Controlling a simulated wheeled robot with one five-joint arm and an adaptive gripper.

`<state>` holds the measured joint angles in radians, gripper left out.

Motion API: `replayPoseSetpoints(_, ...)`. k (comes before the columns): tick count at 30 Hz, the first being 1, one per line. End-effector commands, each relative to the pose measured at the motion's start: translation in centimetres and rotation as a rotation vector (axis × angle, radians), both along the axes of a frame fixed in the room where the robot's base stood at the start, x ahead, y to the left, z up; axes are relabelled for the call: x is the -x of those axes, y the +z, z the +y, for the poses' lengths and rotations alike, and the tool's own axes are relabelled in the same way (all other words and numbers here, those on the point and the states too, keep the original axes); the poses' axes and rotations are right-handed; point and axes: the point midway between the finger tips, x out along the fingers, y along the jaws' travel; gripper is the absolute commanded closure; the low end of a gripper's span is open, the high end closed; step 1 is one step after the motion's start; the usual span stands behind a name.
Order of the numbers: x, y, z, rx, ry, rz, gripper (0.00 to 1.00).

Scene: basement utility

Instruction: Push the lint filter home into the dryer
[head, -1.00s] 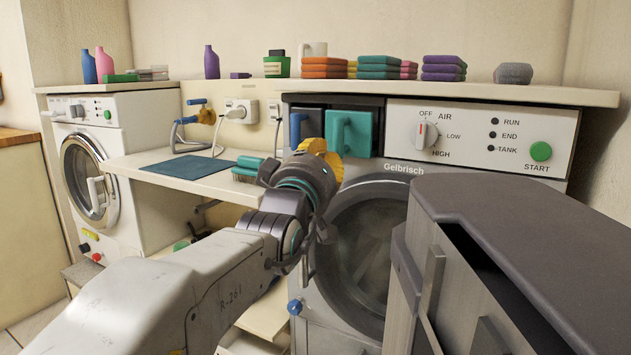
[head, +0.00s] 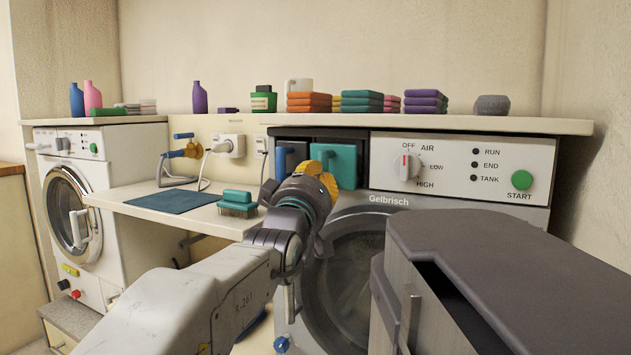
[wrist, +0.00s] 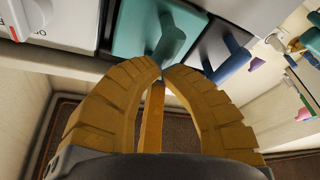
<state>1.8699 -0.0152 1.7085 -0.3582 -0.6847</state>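The teal lint filter (head: 346,165) sits in the dark slot panel at the dryer's upper left. Its face appears to stand out from the panel, but I cannot tell how far. The dryer (head: 395,199) is grey and white, marked Gelbrisch. My gripper (head: 323,176) has yellow fingers and is in front of the filter's lower left part, partly covering it. In the wrist view the fingertips (wrist: 162,70) meet with nothing between them, close to the filter's teal handle (wrist: 172,42). I cannot tell whether they touch it.
A blue-handled drawer (head: 287,158) is just left of the filter. A grey-topped cabinet (head: 500,260) stands close at the right front. A fold-out shelf with a teal brush (head: 238,203) lies to the left. Folded cloths and bottles line the upper ledge (head: 440,122).

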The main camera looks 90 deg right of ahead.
Motion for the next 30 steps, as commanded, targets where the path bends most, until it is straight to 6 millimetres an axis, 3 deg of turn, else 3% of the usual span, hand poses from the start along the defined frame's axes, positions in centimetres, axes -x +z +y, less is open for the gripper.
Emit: replayPoseSetpoints(30, 0.5, 0.1, -1.2, 0.000, -0.003, -0.001, 1.00)
